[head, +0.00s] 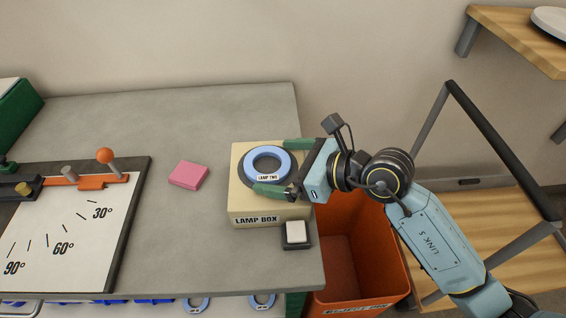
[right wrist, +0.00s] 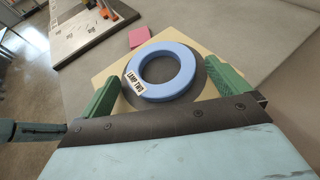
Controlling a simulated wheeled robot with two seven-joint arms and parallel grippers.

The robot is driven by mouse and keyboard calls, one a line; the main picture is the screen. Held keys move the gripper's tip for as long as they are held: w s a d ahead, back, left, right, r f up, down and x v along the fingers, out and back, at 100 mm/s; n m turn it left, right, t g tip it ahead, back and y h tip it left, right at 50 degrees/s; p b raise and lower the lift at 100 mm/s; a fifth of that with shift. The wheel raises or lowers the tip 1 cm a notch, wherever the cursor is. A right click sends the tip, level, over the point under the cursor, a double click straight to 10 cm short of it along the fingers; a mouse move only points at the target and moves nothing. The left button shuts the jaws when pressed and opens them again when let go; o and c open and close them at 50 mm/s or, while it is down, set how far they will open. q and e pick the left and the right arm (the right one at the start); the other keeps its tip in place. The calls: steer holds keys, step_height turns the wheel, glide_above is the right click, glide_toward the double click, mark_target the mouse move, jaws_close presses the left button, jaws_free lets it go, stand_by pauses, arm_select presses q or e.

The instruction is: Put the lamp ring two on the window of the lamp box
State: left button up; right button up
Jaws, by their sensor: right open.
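The lamp ring two (head: 267,157) is a blue ring with a "LAMP TWO" label. It lies on the dark round window (head: 246,180) of the lamp box (head: 240,208), a cream box on the grey table. In the right wrist view the ring (right wrist: 185,72) lies flat, a little off the centre of the dark window (right wrist: 217,82). My right gripper (head: 277,167) is open, with its green fingers on either side of the ring. In the right wrist view my right gripper (right wrist: 167,88) shows gaps between both fingers and the ring. My left gripper is not in view.
A pink block (head: 188,175) lies left of the box. A small black-edged white block (head: 296,234) sits by its front corner. An angle board (head: 75,225) is at the left. An orange bin (head: 355,255) stands beyond the table's right edge.

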steer(key=shift+r, duration=0.1)
steer(key=shift+s+d+r, duration=0.1)
steer(key=shift+d+r, duration=0.05)
steer(key=v, duration=1.1)
steer(key=shift+s+d+r, duration=0.15)
steer(key=shift+d+r, duration=0.05)
steer(key=shift+d, duration=0.05)
stand_by(0.6)
